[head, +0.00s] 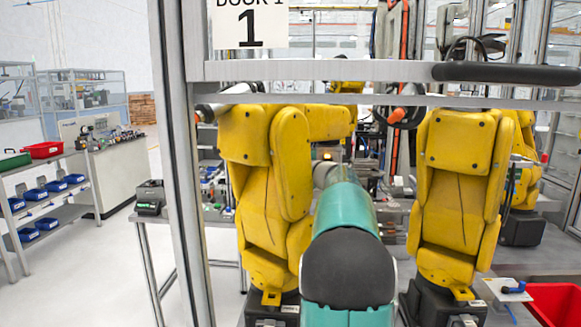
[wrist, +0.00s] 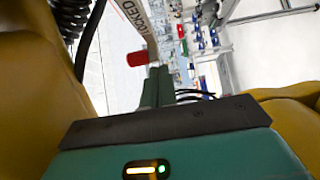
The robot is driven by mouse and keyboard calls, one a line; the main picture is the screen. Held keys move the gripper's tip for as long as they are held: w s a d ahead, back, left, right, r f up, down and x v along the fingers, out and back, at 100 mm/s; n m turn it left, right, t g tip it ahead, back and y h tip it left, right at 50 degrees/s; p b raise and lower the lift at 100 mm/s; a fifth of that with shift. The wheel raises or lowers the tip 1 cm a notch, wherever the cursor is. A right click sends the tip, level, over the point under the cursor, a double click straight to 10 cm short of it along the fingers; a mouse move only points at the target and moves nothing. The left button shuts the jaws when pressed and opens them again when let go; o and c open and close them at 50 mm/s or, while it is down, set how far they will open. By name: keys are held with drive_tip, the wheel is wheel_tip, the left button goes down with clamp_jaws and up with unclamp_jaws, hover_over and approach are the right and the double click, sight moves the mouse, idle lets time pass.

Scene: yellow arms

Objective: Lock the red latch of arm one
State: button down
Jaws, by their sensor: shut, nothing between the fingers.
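Two yellow robot arms stand beyond the door frame in the head view, a left one (head: 265,170) and a right one (head: 458,185). Which is arm one is not marked. In the wrist view a red knob (wrist: 137,58), which looks like the latch, sits beside a pale strip lettered "LOCKED" (wrist: 131,20). My gripper (wrist: 160,70) is shut and empty, with its fingertips close to the knob's right side. I cannot tell if they touch. Yellow casings fill both sides of the wrist view. In the head view my gripper is hidden behind my teal arm.
A metal door frame (head: 178,200) with a crossbar (head: 330,70) and a "DOOR 1" sign (head: 250,25) stands in front. A black cable (wrist: 92,35) hangs at the left in the wrist view. A red bin (head: 556,300) is at lower right. Floor at left is clear.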

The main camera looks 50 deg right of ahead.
drive_tip(key=shift+w+d, duration=0.2)
drive_tip(key=shift+w, duration=0.1)
drive_tip(key=s+a, duration=0.1)
drive_tip(key=s, duration=1.2)
drive_tip(key=shift+s, duration=0.35)
drive_tip(key=shift+s, duration=0.1)
